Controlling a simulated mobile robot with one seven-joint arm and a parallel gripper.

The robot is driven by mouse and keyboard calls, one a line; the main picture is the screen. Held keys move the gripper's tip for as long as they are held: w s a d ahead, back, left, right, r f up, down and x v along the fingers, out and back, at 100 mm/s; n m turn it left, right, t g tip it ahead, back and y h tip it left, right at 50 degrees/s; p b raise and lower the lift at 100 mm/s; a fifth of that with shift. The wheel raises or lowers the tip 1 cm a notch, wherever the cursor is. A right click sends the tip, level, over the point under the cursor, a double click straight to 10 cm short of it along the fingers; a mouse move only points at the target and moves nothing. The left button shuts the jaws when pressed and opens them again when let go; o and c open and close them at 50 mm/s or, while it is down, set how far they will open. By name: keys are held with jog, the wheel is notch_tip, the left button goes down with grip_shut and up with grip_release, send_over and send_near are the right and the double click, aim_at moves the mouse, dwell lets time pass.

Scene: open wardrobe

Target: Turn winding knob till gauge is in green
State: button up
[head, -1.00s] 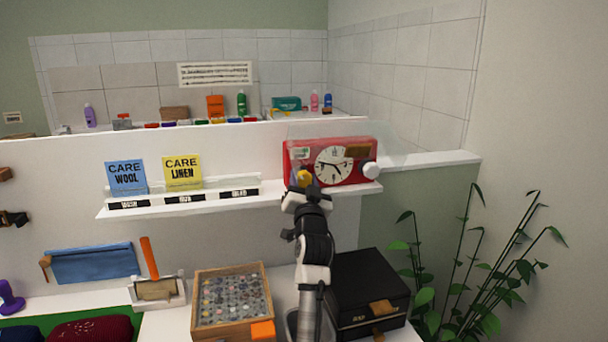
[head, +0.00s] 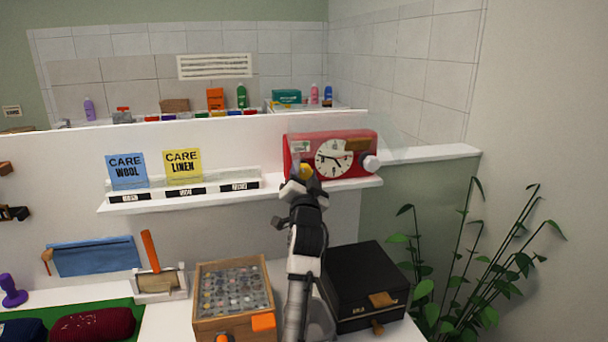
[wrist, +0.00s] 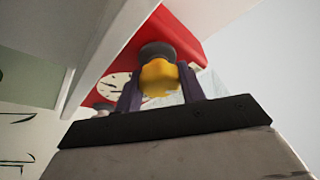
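A red timer-like box (head: 363,141) with a white clock dial (head: 334,158) stands on the right end of the white shelf; it also shows in the wrist view (wrist: 185,40). A yellow knob (wrist: 159,77) with a dark grey base sits on the box, and shows at its lower left in the head view (head: 306,171). My gripper (wrist: 160,88) has one purple finger on each side of the yellow knob, apparently touching it. A white round knob (head: 371,163) is on the box's right side. I cannot make out a green gauge zone.
Blue and yellow care cards (head: 182,166) stand left on the shelf (head: 225,201). Below are a button tray (head: 236,299) and a black box (head: 365,287). A plant (head: 480,270) stands at right. The shelf's underside (wrist: 105,50) is close to my gripper.

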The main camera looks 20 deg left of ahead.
jog(key=o, duration=0.4)
jog(key=shift+o, duration=0.2)
jog(key=shift+s+d+f+b, duration=0.15)
jog(key=shift+s+f+b, duration=0.15)
jog(key=shift+s+b, duration=0.1)
jog(key=b+v, duration=0.5)
jog(key=v, duration=0.7)
jog(key=shift+s, duration=0.4)
jog(key=shift+d, duration=0.1)
